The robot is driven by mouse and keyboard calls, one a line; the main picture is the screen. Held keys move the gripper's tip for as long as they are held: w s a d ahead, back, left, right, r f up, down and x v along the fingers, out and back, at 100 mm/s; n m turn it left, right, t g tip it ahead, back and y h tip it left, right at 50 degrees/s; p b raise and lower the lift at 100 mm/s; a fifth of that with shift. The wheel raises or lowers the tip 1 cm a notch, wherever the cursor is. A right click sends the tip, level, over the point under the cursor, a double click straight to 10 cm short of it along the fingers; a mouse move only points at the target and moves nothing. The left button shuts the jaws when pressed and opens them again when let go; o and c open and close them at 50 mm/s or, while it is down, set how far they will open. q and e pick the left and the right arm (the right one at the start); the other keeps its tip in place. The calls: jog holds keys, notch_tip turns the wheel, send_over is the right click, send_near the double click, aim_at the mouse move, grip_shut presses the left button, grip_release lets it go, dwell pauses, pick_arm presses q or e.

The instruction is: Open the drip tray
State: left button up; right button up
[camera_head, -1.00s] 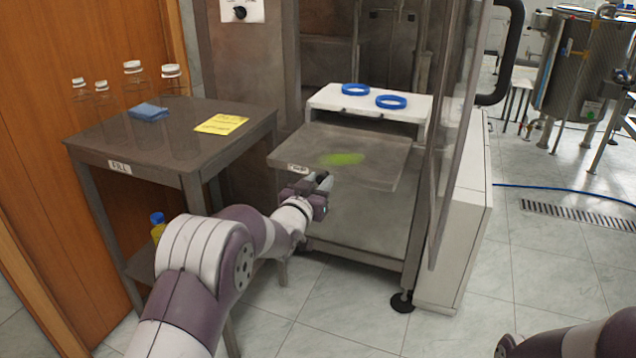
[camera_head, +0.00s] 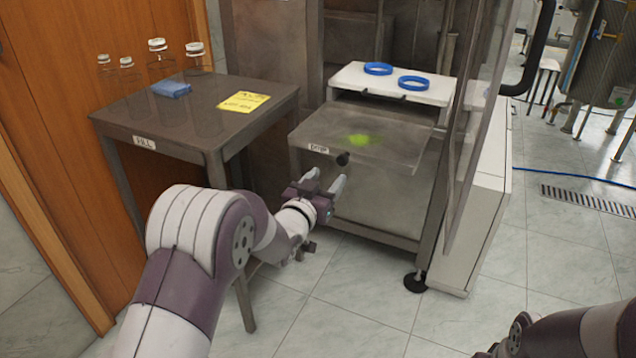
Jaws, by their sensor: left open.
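The drip tray (camera_head: 395,152) is a flat steel tray standing out from the machine, with a bright green patch on its surface. Its front edge bears a label reading DRIP (camera_head: 318,149) and a dark round knob (camera_head: 343,159). My left gripper (camera_head: 325,180) is open and empty, just below and in front of the knob. Its fingers point toward the tray front, with a small gap between them and the knob. My right arm shows at the bottom right corner; its gripper is out of view.
A white shelf (camera_head: 347,79) with two blue rings (camera_head: 378,69) is above and behind the tray. A clear door panel (camera_head: 476,130) stands open at the right. A steel table (camera_head: 120,117) at the left holds clear capped bottles, a blue cloth (camera_head: 171,89) and a yellow note (camera_head: 243,102).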

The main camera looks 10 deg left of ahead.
pick_arm(q)
jog(key=s, duration=0.3)
jog(key=s+a+p, duration=0.1)
jog(key=s, duration=0.1)
jog(key=s+a+f+n+g+y, duration=0.1)
jog(key=s+f+g, duration=0.3)
jog(key=f, duration=0.2)
jog(key=s+a+f+g+y, duration=0.2)
jog(key=s+f+g, duration=0.2)
jog(key=f, duration=0.2)
jog(key=s+d+r+n+g+p, duration=0.15)
jog(key=s+g, duration=0.75)
jog(key=s, duration=1.1)
notch_tip(320, 180, up, 39)
jog(key=p, duration=3.7)
jog(key=shift+w+t+p, duration=0.4)
